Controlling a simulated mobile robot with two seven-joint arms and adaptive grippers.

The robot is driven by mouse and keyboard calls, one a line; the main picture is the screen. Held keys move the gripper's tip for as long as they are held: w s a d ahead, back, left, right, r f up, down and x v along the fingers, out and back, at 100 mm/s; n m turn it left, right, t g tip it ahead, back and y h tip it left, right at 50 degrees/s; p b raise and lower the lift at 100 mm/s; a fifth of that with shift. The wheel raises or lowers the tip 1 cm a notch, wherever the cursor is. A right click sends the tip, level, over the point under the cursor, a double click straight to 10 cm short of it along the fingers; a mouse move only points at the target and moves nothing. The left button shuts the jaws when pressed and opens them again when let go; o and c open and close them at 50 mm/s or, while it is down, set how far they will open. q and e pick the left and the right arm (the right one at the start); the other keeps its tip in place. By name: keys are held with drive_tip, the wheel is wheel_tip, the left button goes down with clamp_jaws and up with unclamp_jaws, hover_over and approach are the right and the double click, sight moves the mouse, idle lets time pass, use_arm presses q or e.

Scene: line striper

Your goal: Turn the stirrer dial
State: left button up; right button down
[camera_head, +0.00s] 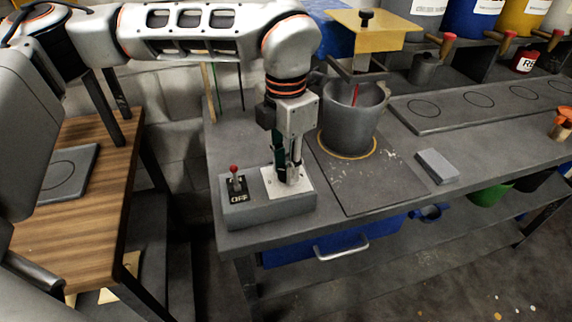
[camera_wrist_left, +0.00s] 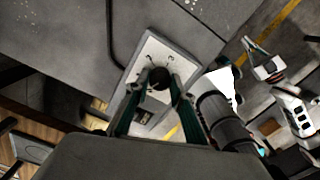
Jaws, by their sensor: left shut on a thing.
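The stirrer's grey control box (camera_head: 240,212) sits at the front left corner of the dark bench. It carries a red-tipped toggle switch (camera_head: 234,172) by an OFF label and a pale dial plate (camera_head: 270,180). My left gripper (camera_head: 292,180) points down over this plate and hides the dial in the head view. In the left wrist view the black round dial (camera_wrist_left: 159,78) sits between my left fingertips, which are shut on it. My right arm shows small in the left wrist view, with its gripper (camera_wrist_left: 254,46) away from the box; its opening is unclear.
A grey mixing pot (camera_head: 352,120) stands behind the box, with a stirrer under a tan plate (camera_head: 365,30). A grey block (camera_head: 437,166) lies to the right. Paint cans line the back. A wooden table (camera_head: 80,200) stands left across a gap.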

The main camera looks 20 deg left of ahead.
use_arm(q)
drive_tip(key=n, duration=0.4)
drive_tip(key=shift+n, duration=0.4)
drive_tip(key=shift+o, duration=0.2)
drive_tip(key=o, duration=1.1)
wheel_tip(320, 180, up, 12)
idle(0.5)
